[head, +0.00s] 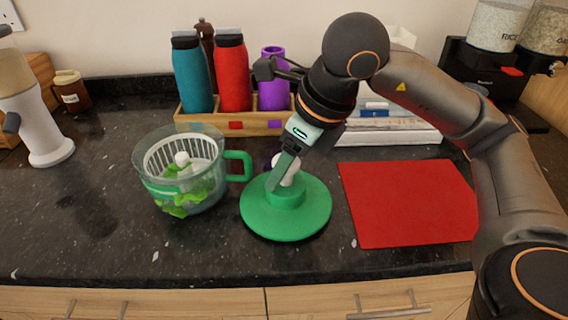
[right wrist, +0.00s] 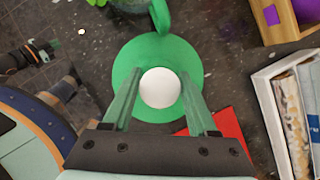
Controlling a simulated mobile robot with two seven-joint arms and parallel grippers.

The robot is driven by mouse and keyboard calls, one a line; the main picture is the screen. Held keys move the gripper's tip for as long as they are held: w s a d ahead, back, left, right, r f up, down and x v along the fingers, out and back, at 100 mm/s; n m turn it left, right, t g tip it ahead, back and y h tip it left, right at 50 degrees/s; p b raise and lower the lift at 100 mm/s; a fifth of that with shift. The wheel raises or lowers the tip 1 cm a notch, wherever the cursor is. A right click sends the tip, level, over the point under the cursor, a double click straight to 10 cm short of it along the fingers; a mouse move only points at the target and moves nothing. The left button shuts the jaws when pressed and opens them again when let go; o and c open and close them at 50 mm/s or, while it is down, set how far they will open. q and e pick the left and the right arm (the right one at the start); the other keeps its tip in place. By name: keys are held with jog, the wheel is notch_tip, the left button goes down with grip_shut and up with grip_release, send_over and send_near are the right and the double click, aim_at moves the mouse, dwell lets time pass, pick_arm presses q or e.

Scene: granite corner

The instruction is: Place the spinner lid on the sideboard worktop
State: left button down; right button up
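The green spinner lid (head: 300,222) lies flat on the dark sideboard worktop (head: 110,240), between the salad spinner and the red mat. Its white knob (right wrist: 161,88) points up. My right gripper (head: 281,172) is low over the lid. In the right wrist view its two fingers (right wrist: 160,88) stand apart on either side of the knob, with a narrow gap at each side. The clear spinner bowl (head: 160,172) with a green handle stands left of the lid, uncovered, with a white basket and green leaves. My left gripper (right wrist: 46,50) shows small in the right wrist view; its fingers are unclear.
A wooden rack (head: 255,123) with several bottles stands behind. The red mat (head: 405,205) lies to the right. A white box (head: 400,133) is behind the mat. A white appliance (head: 40,130) stands at the far left. Worktop in front of the bowl is clear.

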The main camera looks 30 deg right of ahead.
jog(key=o, duration=0.3)
jog(key=shift+r, duration=0.1)
jog(key=shift+s+r, duration=0.1)
jog(key=shift+r, duration=0.4)
jog(key=p+v, duration=0.2)
jog(key=v, duration=0.9)
jog(key=shift+s+p, duration=0.1)
jog(key=shift+p, duration=0.3)
